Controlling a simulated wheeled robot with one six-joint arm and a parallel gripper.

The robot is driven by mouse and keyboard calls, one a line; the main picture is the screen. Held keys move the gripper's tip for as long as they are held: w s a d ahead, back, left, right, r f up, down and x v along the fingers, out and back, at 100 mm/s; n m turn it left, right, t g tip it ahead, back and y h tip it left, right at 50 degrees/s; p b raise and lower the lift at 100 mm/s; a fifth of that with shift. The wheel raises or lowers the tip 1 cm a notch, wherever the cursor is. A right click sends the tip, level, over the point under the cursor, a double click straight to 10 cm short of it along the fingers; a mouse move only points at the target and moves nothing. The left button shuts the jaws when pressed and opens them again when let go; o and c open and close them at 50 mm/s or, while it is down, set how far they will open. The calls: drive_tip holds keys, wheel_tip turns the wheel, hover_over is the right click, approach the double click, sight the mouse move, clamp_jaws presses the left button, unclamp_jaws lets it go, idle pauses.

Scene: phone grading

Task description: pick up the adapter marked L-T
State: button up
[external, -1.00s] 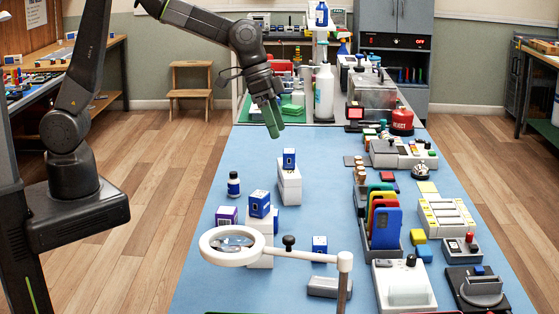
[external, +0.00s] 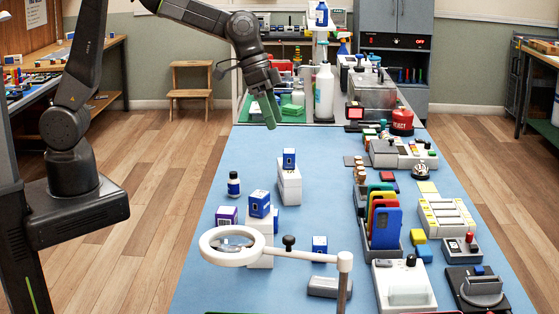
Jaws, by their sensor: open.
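No marking L-T can be read at this size, so I cannot tell which thing is the adapter. Small blue box-like items stand on the blue mat (external: 330,185): one (external: 289,158) on a tall white block (external: 289,184), one (external: 259,203) on another white block nearer the camera, and one (external: 319,244) low on the mat. My gripper (external: 269,112) is open and points down over the far left part of the table, beyond and above these boxes. Its fingers appear apart from everything, and I see nothing between them.
A dark blue bottle (external: 233,184) and a purple-white box (external: 227,215) stand at the left edge. A magnifier (external: 232,246) on a post (external: 344,275) overhangs the near end. Coloured phones (external: 386,222) stand in a rack at right. The mat's middle is clear.

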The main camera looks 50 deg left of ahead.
drive_tip(key=c, duration=0.9)
drive_tip(key=m+g+y+b, duration=0.1)
drive_tip(key=m+g+b, duration=0.3)
drive_tip(key=m+b, duration=0.95)
approach(320, 240)
drive_tip(key=f+m+p, duration=0.2)
drive_tip(key=f, duration=0.1)
drive_tip(key=d+f+m+p, duration=0.1)
drive_tip(key=f+m+p, duration=0.1)
drive_tip(key=f+p, duration=0.1)
drive_tip(key=shift+s+d, duration=0.25)
drive_tip(key=shift+s+p+x, duration=0.25)
drive_tip(key=shift+p+x, duration=0.15)
drive_tip(key=shift+x, duration=0.95)
drive_tip(key=shift+s+p+x, duration=0.2)
drive_tip(key=shift+p+x, duration=0.2)
drive_tip(key=shift+x, duration=0.9)
